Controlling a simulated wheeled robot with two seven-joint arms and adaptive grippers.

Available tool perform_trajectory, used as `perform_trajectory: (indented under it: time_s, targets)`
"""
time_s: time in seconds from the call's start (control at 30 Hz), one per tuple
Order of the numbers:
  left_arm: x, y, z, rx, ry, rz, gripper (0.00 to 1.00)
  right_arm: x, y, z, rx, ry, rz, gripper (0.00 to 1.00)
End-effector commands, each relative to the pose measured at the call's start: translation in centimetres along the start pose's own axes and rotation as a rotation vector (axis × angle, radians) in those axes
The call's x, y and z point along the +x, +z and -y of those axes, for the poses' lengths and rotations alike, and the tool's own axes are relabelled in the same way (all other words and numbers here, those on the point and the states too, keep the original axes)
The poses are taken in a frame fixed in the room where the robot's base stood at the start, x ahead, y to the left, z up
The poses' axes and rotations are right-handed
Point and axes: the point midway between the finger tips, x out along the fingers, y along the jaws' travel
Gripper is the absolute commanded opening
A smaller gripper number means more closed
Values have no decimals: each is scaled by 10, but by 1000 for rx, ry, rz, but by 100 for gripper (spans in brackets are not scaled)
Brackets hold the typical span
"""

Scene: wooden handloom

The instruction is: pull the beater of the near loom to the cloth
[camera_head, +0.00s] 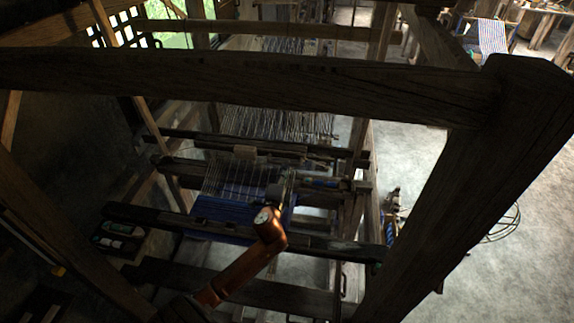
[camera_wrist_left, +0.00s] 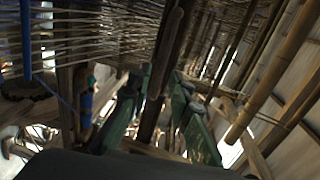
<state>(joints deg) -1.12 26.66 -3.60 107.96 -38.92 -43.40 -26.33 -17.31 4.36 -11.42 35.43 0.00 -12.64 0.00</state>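The near loom's blue cloth (camera_head: 222,212) lies by the dark front beam (camera_head: 150,216), with pale warp threads running back from it. A dark crossbar that looks like the beater (camera_head: 180,166) lies behind the cloth, with a strip of threads between them. My left gripper (camera_head: 280,188) is over the right part of the cloth, close to this bar; its fingers are small and dim there. In the left wrist view my left gripper (camera_wrist_left: 160,82) shows two green fingers apart, with a dark bar (camera_wrist_left: 170,50) running between them. I cannot tell whether they touch it. My right gripper is out of view.
A thick wooden top rail (camera_head: 240,83) and a heavy post (camera_head: 475,190) of the loom frame stand in the foreground. Open floor (camera_head: 500,265) lies at right.

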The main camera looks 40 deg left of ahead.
Motion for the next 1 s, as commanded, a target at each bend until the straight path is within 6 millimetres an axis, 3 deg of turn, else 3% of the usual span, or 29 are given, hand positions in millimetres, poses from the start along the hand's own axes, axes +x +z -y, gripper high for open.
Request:
perform_trajectory:
  time_s: [0.2,0.4,0.77,1.0]
  targets:
    - [33,13,1,-1,0,17,19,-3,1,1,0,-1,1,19]
    - [56,13,1,-1,0,16,19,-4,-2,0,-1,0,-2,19]
    - [63,11,1,-1,1,12,19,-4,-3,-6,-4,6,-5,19]
    - [63,10,1,-1,1,11,4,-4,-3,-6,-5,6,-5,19]
